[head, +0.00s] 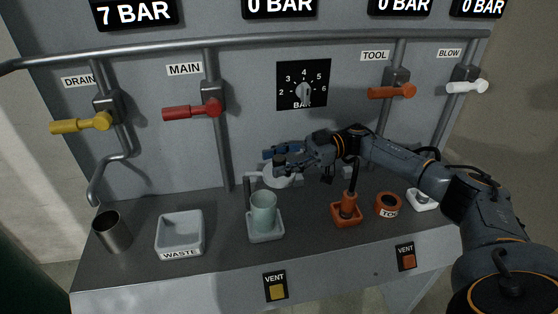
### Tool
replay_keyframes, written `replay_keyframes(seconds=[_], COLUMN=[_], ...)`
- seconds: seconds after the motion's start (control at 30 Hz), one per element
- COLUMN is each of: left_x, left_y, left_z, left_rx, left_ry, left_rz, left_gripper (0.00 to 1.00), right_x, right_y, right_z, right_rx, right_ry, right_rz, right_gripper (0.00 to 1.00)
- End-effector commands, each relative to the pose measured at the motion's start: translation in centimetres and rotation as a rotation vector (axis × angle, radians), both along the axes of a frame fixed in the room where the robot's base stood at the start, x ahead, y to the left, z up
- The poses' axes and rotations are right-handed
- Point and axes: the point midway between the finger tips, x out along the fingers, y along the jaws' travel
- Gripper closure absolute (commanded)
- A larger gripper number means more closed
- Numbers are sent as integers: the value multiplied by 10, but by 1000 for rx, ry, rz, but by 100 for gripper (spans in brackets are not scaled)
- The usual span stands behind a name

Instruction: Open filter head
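My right gripper (284,159) reaches in from the right, over the middle of the bench. Its fingers are dark and small, and I cannot tell whether they are open or shut. A pale round part (277,177), which looks like the filter head, sits just below and behind the fingers, partly hidden by them. I cannot tell whether they touch it. A small blue part (270,154) shows beside the fingertips. A pale green cup (264,212) stands upright in a light square tray below. My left gripper is not in view.
A grey waste tray (180,247) and a metal cup (113,236) stand left on the bench. An orange holder (347,211) and a round tool dock (388,205) stand right. Yellow drain (82,123), red main (192,110), orange tool (392,91) and white blow (466,87) handles stick out above.

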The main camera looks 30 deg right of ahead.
Motion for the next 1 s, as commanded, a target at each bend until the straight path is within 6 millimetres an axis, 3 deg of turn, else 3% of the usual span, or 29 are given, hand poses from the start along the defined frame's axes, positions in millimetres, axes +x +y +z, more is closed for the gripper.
replay_keyframes(seconds=[0.27,0.37,0.7,1.0], left_x=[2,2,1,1], left_y=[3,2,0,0], left_z=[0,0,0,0], left_rx=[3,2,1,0], left_ry=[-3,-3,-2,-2], left_rz=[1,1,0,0], left_gripper=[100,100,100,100], right_x=[0,-1,-9,-13], right_y=[-5,-18,-88,-116], right_z=[0,0,0,0], right_rx=[-2,-2,0,0], right_ry=[0,0,-1,-1], right_rz=[-3,-5,-6,-1], right_gripper=[48,48,48,48])
